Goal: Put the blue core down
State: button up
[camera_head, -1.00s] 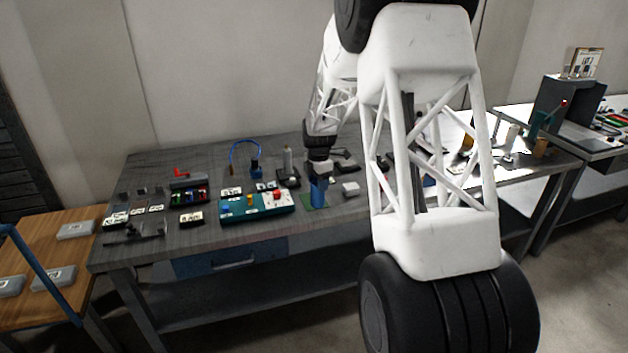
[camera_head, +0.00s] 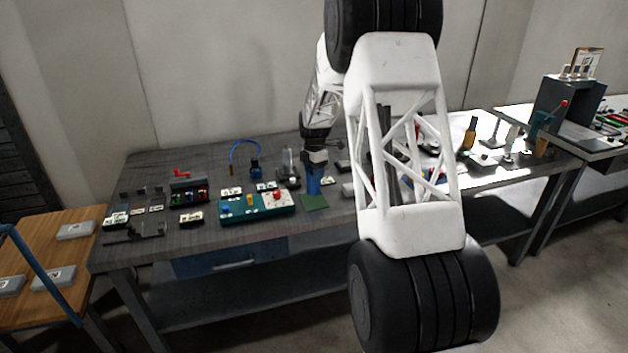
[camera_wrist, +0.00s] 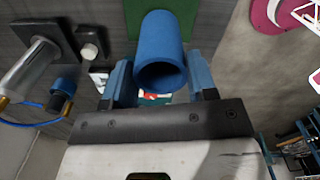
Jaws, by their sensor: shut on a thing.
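The blue core (camera_wrist: 163,50) is a hollow blue cylinder, seen from its open end in the wrist view. My gripper (camera_wrist: 160,82) is shut on it, with one blue finger on each side. In the head view the blue core (camera_head: 313,182) hangs upright below my gripper (camera_head: 314,168), just behind a green square mat (camera_head: 314,202). The green mat (camera_wrist: 188,18) also shows beyond the core in the wrist view. I cannot tell whether the core's lower end touches the table.
A teal board (camera_head: 232,210) with small parts lies left of the mat. A clear cylinder on a dark base (camera_head: 288,170) stands left of my gripper. A blue cable (camera_head: 240,145) loops behind. The front table strip (camera_head: 290,222) is bare.

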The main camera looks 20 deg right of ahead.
jog(key=shift+f, duration=1.8)
jog(key=shift+f, duration=0.1)
jog(key=o, duration=0.9)
notch_tip(320, 180, up, 12)
jog(key=shift+r, duration=0.15)
